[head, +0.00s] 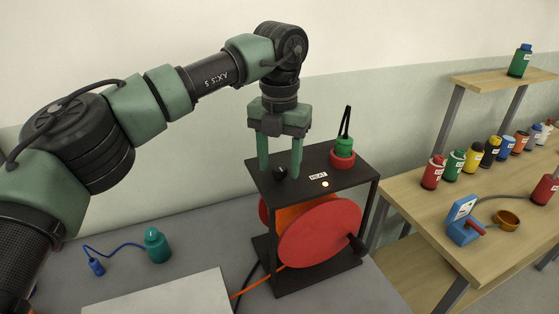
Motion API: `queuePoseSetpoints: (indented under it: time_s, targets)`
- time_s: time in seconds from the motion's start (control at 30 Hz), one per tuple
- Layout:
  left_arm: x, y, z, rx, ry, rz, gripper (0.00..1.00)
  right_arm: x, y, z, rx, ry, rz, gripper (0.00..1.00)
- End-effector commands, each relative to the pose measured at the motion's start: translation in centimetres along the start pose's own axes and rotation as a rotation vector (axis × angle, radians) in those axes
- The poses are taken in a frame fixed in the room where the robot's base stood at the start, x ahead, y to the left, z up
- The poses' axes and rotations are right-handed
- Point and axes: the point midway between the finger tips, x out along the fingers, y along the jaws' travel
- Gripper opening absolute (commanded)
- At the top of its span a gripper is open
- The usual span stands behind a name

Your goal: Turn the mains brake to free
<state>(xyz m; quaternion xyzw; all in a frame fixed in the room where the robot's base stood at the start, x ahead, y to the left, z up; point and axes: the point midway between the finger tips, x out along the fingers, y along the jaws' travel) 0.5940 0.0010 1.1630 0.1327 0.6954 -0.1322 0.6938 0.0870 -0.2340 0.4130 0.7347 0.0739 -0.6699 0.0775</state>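A black stand (306,170) holds a red reel (320,232) with an orange cable and a dark crank handle (356,245). On its top plate sits a small round black knob (281,173), which looks like the brake control; its setting cannot be read. Beside it are a small white label (318,176), apparently reading HEAT, and a glowing lamp (325,184). My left gripper (280,170) points down over the plate. Its two green fingers stand apart on either side of the knob, with gaps visible. My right gripper is not in view.
A red and green piece with a black loop (343,153) stands at the plate's back right. A teal weight-like object (157,246) and blue plug (96,266) lie on the grey table. A wooden bench (420,215) at right holds several bottles and a blue switch box (463,230).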

Motion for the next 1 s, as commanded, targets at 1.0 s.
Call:
queuePoseSetpoints:
  time_s: [1.0]
  targets:
    - [-7.8,0.0,0.0,0.001,0.000,0.000,0.52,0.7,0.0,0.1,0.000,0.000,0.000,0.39]
